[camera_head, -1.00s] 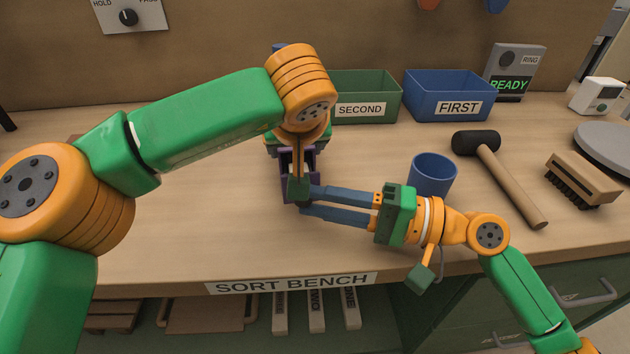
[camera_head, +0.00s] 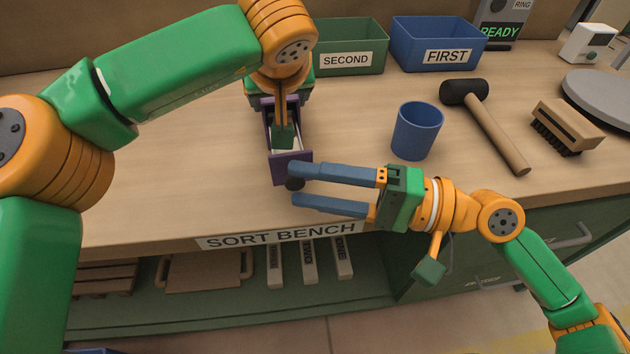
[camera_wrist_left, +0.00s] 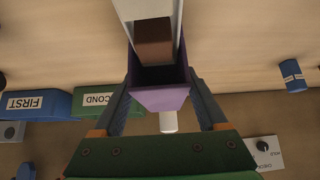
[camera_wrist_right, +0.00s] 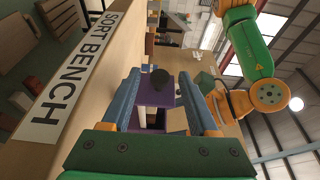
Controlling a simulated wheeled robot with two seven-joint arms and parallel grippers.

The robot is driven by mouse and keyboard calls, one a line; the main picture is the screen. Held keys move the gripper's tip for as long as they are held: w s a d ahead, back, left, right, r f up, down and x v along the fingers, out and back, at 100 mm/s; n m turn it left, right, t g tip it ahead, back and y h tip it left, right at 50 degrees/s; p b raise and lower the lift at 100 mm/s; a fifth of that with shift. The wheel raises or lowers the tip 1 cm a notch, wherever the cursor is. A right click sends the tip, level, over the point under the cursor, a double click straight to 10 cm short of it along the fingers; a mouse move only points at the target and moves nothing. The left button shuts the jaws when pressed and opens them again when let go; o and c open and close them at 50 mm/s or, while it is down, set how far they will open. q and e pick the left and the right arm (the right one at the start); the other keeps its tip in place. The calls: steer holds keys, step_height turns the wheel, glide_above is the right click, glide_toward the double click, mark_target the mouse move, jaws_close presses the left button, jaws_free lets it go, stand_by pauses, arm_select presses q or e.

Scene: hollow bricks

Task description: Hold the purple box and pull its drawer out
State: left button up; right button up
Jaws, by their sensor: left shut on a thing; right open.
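The purple box (camera_wrist_left: 160,99) is clamped between the fingers of my left gripper (camera_wrist_left: 160,88), which is shut on it. My left arm and gripper (camera_head: 283,135) hide part of the box in the head view. Its drawer (camera_head: 292,167) stands well out towards the bench's front edge. In the left wrist view the drawer shows pale walls and a brown block (camera_wrist_left: 154,42) inside. My right gripper (camera_head: 294,185) is open, its fingers on either side of the dark knob (camera_wrist_right: 160,77) on the purple drawer front (camera_wrist_right: 156,95). Whether a finger touches the knob I cannot tell.
A blue cup (camera_head: 417,132) stands right of the box, with a mallet (camera_head: 492,125) and a brush (camera_head: 567,125) beyond. The green SECOND bin (camera_head: 350,43) and blue FIRST bin (camera_head: 438,45) are behind. The bench left of the box looks clear.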

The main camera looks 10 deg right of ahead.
steer(key=v, duration=1.2)
stand_by(0.3)
arm_select(q)
steer(key=o, duration=1.1)
steer(key=v, duration=1.2)
steer(key=shift+s, duration=0.1)
